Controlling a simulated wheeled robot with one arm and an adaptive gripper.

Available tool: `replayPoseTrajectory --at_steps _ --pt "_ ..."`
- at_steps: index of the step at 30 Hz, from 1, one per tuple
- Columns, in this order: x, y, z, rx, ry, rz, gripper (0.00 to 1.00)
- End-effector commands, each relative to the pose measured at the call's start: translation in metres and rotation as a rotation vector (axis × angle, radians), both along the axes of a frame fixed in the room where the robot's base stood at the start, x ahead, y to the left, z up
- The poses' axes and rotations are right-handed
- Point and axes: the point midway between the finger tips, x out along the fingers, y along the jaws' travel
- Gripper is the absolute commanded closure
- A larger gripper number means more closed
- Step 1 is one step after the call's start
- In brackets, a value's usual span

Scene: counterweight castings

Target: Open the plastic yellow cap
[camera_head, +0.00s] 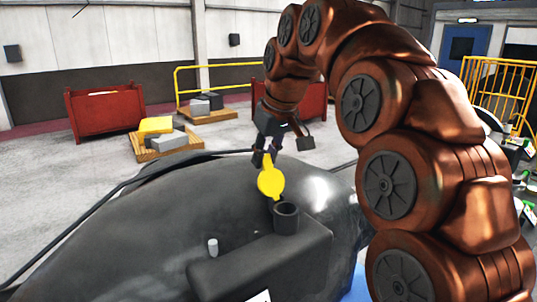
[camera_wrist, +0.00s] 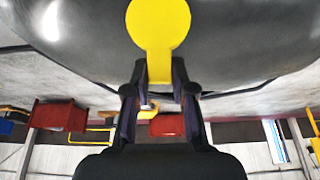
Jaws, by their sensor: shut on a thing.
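The yellow cap (camera_head: 271,183) is a flat round disc with a tab. It hangs from my gripper (camera_head: 265,157), which is shut on the tab. In the wrist view the cap (camera_wrist: 158,25) shows above the fingers, and my gripper (camera_wrist: 160,90) has a finger on each side of its tab. In the head view the cap is above and a little left of a dark round filler neck (camera_head: 286,217) on the grey casting (camera_head: 150,220). The neck's mouth looks uncovered. Whether the cap touches the neck's rim or a hinge cannot be told.
A small light peg (camera_head: 213,247) stands on the casting left of the neck. Behind are red bins (camera_head: 105,108), a pallet with yellow and grey blocks (camera_head: 168,142) and yellow railings (camera_head: 215,68). The floor (camera_head: 45,180) at left is clear.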

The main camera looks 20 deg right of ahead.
Motion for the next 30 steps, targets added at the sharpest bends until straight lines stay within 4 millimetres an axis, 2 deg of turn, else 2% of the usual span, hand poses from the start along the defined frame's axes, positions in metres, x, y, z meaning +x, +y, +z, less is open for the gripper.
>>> replayPoseTrajectory --at_steps 18,30 --pt "-0.001 -0.001 -0.001 0.003 -0.010 -0.001 1.00" --pt "-0.015 -0.006 0.001 0.053 -0.166 -0.003 1.00"
